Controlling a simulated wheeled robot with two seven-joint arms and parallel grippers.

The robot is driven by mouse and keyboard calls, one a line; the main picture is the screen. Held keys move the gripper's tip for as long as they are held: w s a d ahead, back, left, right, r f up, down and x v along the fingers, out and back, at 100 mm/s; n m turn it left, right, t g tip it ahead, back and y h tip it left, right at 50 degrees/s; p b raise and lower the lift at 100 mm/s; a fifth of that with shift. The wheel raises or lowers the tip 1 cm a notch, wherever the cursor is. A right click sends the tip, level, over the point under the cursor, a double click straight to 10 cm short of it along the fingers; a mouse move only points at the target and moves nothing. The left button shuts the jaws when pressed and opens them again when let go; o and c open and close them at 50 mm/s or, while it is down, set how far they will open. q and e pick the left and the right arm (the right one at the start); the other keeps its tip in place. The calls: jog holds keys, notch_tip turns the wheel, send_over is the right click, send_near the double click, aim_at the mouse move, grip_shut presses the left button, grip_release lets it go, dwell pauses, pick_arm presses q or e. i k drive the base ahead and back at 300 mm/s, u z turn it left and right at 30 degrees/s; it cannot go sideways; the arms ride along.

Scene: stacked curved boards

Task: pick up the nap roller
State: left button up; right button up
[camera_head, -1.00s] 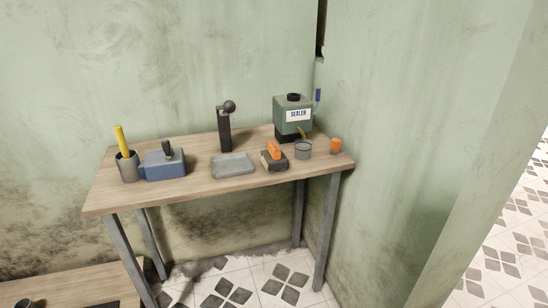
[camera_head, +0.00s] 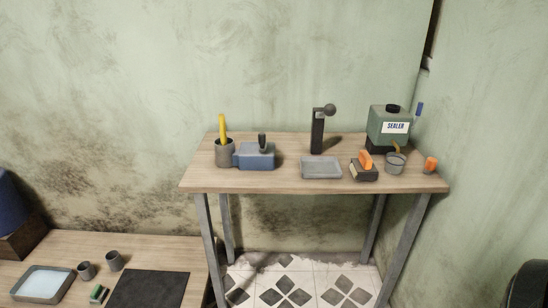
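No piece is plainly recognisable as the nap roller at this size. On the tall wooden table (camera_head: 290,180), a yellow-handled tool (camera_head: 222,128) stands in a grey cup (camera_head: 225,153) at the left end; its lower part is hidden in the cup. A blue handle-like piece (camera_head: 419,109) shows upright beside the sealer container (camera_head: 388,128) at the right; its lower end is hidden. Neither gripper is in view, and no gripper touches anything on the table.
The tall table also holds a blue block-like device (camera_head: 256,157), a dark post with a ball (camera_head: 318,132), a grey tray (camera_head: 321,168), an orange-topped block (camera_head: 364,170) and a small bucket (camera_head: 396,163). A lower bench (camera_head: 150,250) holds a liquid-filled tray (camera_head: 42,284), cups and a dark mat (camera_head: 150,289).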

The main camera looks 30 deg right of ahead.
aim_at(365, 169)
jog(key=u, duration=2)
jog(key=k, duration=1.35)
jog(key=z, duration=2.1)
